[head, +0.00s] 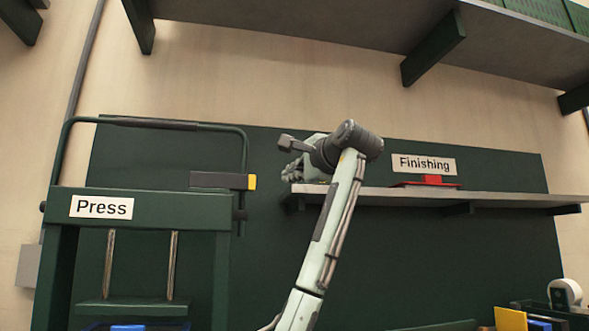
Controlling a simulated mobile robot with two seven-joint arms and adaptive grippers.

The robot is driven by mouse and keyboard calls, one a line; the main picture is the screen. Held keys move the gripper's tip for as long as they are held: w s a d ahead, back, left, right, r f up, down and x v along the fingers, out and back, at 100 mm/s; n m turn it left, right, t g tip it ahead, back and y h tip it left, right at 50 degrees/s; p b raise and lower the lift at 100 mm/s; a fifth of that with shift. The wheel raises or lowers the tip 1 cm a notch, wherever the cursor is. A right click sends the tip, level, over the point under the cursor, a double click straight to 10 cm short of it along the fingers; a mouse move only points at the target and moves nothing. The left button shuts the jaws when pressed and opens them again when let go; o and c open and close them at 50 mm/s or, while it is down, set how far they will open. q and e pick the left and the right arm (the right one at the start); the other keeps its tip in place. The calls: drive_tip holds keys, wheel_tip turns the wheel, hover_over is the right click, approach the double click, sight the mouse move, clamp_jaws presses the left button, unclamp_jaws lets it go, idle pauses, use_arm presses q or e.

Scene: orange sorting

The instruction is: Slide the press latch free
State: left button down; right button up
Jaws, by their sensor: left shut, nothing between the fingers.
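The press (135,210) is a dark green frame at the left with a "Press" label, a tall bar handle and two metal rods. The latch (215,180) is a dark bar with a yellow end (252,182), lying level at the press's upper right, beside the handle's right leg. My left gripper (290,172) is shut and empty, to the right of the yellow end and apart from it in the picture. Its arm rises from the bottom middle and bends at the top. My right gripper is not in view.
A grey shelf (500,199) runs right from beside my gripper, with a red item (432,182) below the "Finishing" label (423,164). An upper shelf (330,22) with green brackets crosses the top. A yellow item (510,319) and a white roll (565,292) show at lower right.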

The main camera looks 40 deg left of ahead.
sight(240, 178)
use_arm(q)
drive_tip(key=s+a, duration=0.1)
drive_tip(key=a, duration=0.6)
drive_tip(key=shift+p, duration=0.35)
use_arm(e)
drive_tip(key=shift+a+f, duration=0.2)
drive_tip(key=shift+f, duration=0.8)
use_arm(q)
drive_tip(key=shift+s, duration=0.1)
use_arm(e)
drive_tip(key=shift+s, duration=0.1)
use_arm(q)
drive_tip(key=s+a, duration=0.1)
drive_tip(key=s, duration=0.1)
drive_tip(key=s+a+b, duration=0.1)
drive_tip(key=s+a, duration=0.1)
drive_tip(key=shift+s+a+f, duration=0.1)
drive_tip(key=shift+s+a, duration=0.15)
drive_tip(key=shift+a, duration=0.05)
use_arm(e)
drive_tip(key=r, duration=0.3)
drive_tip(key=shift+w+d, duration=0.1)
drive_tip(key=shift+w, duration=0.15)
use_arm(q)
drive_tip(key=shift+w, duration=0.15)
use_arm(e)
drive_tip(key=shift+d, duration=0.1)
